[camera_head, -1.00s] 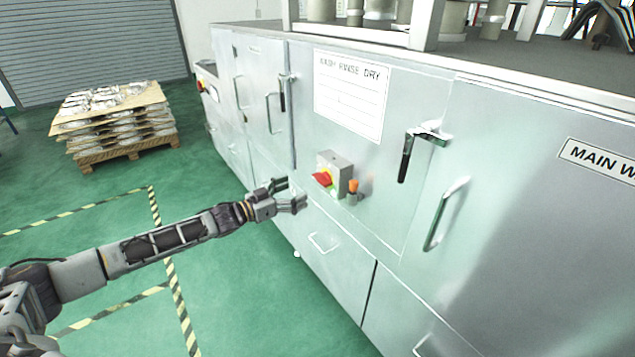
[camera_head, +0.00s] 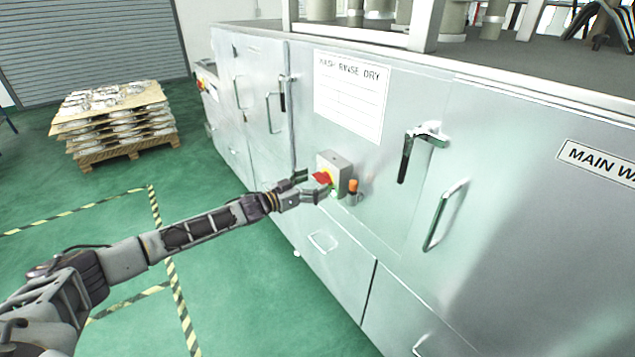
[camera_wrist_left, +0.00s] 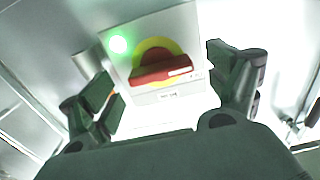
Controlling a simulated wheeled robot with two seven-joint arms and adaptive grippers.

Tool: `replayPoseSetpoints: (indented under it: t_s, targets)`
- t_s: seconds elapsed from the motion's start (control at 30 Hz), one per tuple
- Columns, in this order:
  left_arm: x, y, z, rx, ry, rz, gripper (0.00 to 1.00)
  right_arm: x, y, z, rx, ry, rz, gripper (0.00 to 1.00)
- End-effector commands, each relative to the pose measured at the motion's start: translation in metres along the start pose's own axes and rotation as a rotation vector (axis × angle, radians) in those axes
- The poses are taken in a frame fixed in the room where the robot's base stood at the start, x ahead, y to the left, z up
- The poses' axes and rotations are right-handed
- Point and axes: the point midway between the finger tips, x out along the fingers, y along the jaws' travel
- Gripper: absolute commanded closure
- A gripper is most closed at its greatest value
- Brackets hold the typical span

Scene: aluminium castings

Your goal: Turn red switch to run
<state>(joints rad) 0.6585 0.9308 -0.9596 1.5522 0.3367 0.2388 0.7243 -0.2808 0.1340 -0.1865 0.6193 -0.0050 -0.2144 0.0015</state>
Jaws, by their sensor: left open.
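The red switch (camera_head: 321,177) is a red handle on a yellow round plate, on the front of a small grey box (camera_head: 342,166) fixed to the metal cabinet. In the left wrist view the red handle (camera_wrist_left: 162,72) lies nearly level, slightly tilted, with a green light (camera_wrist_left: 118,44) lit at its upper left. My left gripper (camera_head: 312,185) is open and close in front of the switch. In the left wrist view its fingers (camera_wrist_left: 165,88) stand apart on either side of the handle, with nothing between them touching. The label below the handle is too small to read surely. My right gripper is out of view.
An orange-topped part (camera_head: 354,187) sticks out just right of the switch box. Door handles (camera_head: 445,215) and a latch (camera_head: 420,148) project from the cabinet (camera_head: 300,225). A loaded pallet (camera_head: 120,150) stands on the green floor at the left, well away.

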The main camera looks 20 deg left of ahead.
Motion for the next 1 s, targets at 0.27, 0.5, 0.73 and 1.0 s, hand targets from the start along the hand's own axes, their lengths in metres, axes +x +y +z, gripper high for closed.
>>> replayPoseSetpoints:
  t_s: [0.27, 0.5, 0.73, 1.0]
  targets:
    - [0.015, 0.000, 0.000, 0.001, 0.000, 0.000, 0.11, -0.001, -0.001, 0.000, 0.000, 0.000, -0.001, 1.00]
    - [0.017, 0.000, 0.000, 0.001, -0.001, 0.000, 0.11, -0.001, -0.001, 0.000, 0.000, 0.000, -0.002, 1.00]
    - [0.017, 0.000, 0.000, 0.001, -0.001, 0.000, 0.24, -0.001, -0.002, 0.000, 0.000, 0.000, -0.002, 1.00]
    - [0.016, 0.000, 0.000, 0.001, -0.001, 0.000, 0.56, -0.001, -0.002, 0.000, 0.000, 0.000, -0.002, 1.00]
